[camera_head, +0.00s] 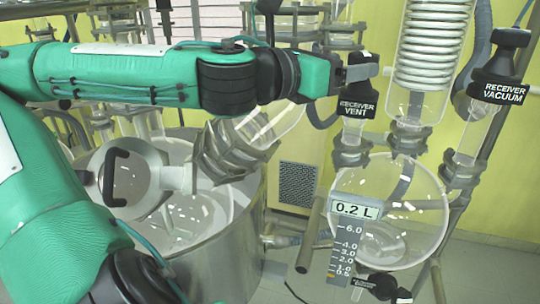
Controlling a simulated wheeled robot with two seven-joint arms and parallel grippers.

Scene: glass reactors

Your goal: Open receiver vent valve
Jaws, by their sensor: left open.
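The receiver vent valve (357,108) carries a black label reading "RECEIVER VENT" and stands on a glass neck above the receiver flask. My left gripper (358,72) is at the top of this valve, level with its knob. It is open, with its grey fingers seen nearly edge-on. The fingers cover part of the knob, and I cannot tell whether they touch it. The round glass receiver (425,215) hangs below. My right gripper is not in view.
The receiver vacuum valve (498,88) stands to the right, and a coiled glass condenser (433,50) rises between the two valves. A level scale (347,250) reading 0.2 L is in front of the receiver. A large metal-jacketed reactor (250,225) with a glass lid is at left.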

